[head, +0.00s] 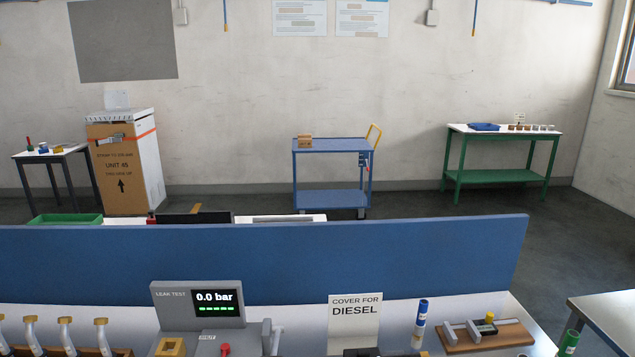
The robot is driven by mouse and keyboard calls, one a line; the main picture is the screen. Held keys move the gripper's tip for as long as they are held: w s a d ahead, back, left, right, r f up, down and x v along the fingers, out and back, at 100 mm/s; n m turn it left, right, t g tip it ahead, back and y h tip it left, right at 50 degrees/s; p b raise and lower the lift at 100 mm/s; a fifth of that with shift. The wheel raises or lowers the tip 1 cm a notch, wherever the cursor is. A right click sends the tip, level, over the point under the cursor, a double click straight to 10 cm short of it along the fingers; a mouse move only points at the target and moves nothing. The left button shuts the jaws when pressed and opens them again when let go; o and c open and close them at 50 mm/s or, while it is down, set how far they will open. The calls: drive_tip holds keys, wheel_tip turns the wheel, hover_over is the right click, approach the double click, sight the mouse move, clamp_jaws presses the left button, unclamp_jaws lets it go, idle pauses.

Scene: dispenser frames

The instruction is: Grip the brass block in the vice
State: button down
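A small vice-like fixture with grey upright plates (461,333) sits on a wooden board (505,337) at the right of the near bench. A small yellow piece with a black part (488,321) is on the same board, at the right of the plates. I cannot tell whether it is the brass block or part of the fixture. A brass-coloured square piece with a dark recess (170,347) shows at the bottom edge, in front of the leak test unit, partly cut off. My gripper is not in view.
The leak test unit (197,297) reads 0.0 bar. A diesel cover sign (355,312), a blue-and-white cylinder (421,322) and a green one (568,344) stand nearby. Wooden-based pieces are at lower left. A blue partition (260,262) closes off the bench's back.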

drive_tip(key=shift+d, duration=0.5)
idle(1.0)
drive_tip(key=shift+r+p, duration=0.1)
drive_tip(key=shift+p, duration=0.2)
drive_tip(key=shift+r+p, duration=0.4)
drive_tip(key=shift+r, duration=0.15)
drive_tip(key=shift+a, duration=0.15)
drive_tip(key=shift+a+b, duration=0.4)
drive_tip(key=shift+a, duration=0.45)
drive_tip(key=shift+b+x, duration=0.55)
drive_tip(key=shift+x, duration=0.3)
idle(0.7)
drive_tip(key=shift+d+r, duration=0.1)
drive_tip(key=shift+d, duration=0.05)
idle(1.1)
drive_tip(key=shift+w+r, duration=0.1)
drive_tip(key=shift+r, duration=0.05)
